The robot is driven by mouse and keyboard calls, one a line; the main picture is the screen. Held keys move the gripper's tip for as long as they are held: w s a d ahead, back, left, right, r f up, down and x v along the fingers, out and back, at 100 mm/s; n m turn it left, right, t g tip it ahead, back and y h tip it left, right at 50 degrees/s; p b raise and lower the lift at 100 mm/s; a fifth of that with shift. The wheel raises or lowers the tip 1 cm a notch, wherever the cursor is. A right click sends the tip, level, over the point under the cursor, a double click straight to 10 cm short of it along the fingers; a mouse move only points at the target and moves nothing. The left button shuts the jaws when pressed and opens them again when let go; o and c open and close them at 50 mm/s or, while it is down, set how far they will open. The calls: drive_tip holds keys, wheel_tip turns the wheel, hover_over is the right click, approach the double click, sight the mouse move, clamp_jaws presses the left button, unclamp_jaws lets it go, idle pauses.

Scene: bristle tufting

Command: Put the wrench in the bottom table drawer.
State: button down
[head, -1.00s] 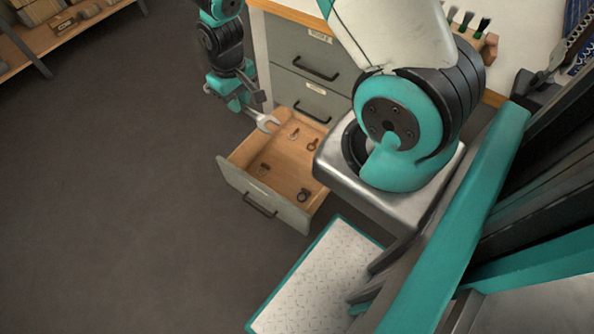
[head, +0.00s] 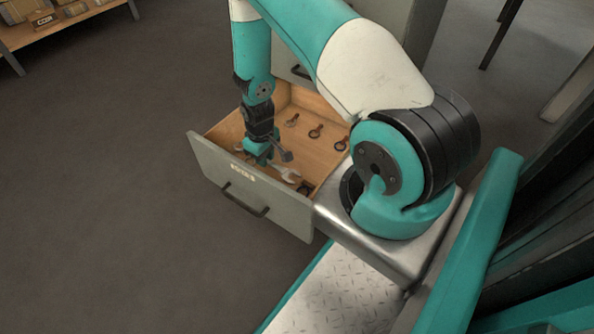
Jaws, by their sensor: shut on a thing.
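The wrench (head: 287,173) is a silver open-ended tool. My gripper (head: 262,158) is shut on it, and its open jaw sticks out to the right of the fingers. The bottom drawer (head: 220,184) is pulled out, with a grey front, a dark handle and a wooden inside. My gripper and the wrench are over or within the drawer's near half, just behind its front panel. I cannot tell whether the wrench touches the drawer floor. My gripper hides the other end of the wrench.
Several small ring-ended tools (head: 315,131) lie in the drawer, and a dark piece (head: 304,187) lies near its front right. A closed drawer with a handle (head: 301,72) is above, partly behind my arm. A shelf (head: 60,28) stands far left. The floor (head: 110,230) on the left is clear.

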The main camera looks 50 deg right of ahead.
drive_tip(key=f+b, duration=0.1)
drive_tip(key=f, duration=0.1)
drive_tip(key=f+b, duration=0.1)
drive_tip(key=f, duration=0.1)
drive_tip(key=d+f+b, duration=0.1)
drive_tip(key=f, duration=0.1)
drive_tip(key=shift+s+f, duration=0.15)
drive_tip(key=shift+f, duration=0.25)
drive_tip(key=shift+d+f, duration=0.15)
drive_tip(key=shift+d, duration=0.1)
drive_tip(key=b, duration=0.8)
hover_over(302, 148)
drive_tip(key=shift+s, duration=0.1)
wheel_tip(302, 148, down, 4)
drive_tip(key=b, duration=0.3)
drive_tip(key=shift+r+b, duration=0.25)
drive_tip(key=shift+b, duration=0.15)
drive_tip(key=shift+r, duration=0.15)
